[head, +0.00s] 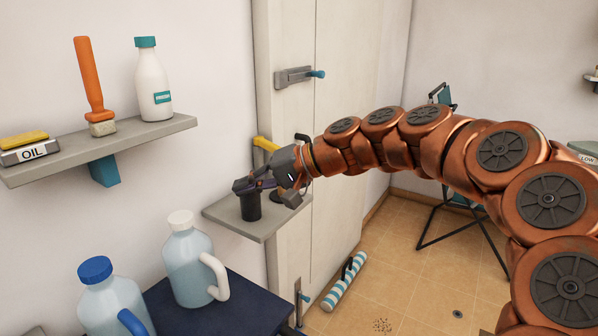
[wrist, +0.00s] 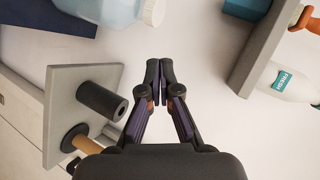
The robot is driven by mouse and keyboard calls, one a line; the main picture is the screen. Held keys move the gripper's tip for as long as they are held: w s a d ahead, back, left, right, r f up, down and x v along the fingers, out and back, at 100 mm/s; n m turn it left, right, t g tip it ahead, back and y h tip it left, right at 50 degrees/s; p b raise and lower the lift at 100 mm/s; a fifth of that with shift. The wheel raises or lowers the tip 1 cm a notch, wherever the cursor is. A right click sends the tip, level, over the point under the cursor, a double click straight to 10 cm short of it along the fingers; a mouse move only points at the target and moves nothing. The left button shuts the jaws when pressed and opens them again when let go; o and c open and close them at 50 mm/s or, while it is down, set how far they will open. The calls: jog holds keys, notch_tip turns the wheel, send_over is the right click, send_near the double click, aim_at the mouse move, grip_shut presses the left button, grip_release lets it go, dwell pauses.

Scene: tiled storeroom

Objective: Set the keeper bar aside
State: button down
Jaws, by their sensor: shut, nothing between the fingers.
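A teal-and-white striped bar (head: 344,283) with a black handle lies on the tiled floor against the foot of the tall pale cabinet (head: 335,140); I take it to be the keeper bar. It does not show in the wrist view. My gripper (head: 243,186) is up by the small grey shelf beside the cabinet, well above and left of the bar. In the wrist view my gripper (wrist: 160,76) has its fingertips together with nothing between them. Latches with teal knobs sit high (head: 300,76) and low (head: 303,296) on the cabinet.
The small shelf (head: 222,212) holds a black cylinder (head: 251,208), close to my gripper, and a yellow-handled tool (head: 265,144), partly hidden. Jugs (head: 192,262) stand on a dark blue surface (head: 240,302) below. A wall shelf (head: 140,136) holds a bottle and brush.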

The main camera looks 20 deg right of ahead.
jog(key=w+d+f+m+t+h+b, duration=0.1)
jog(key=w+d+m+t, duration=0.3)
jog(key=d, duration=1)
jog(key=w+d+f+m+t+h+b, duration=0.1)
jog(key=w+d+m+t+b, duration=0.3)
jog(key=d, duration=1)
jog(key=w+f+t, duration=0.1)
jog(key=w, duration=0.2)
jog(key=shift+w+f+m+h+b, duration=0.2)
jog(key=shift+f+m+h+b, duration=0.1)
jog(key=shift+f, duration=0.1)
send_near(273, 148)
jog(key=w+d, duration=0.4)
jog(key=d, duration=0.1)
jog(key=a, duration=0.4)
jog(key=shift+s+f, duration=0.25)
jog(key=shift+f, duration=0.1)
jog(key=shift+s+a+b, duration=0.1)
jog(key=shift+a+b, duration=0.1)
jog(key=shift+b, duration=0.1)
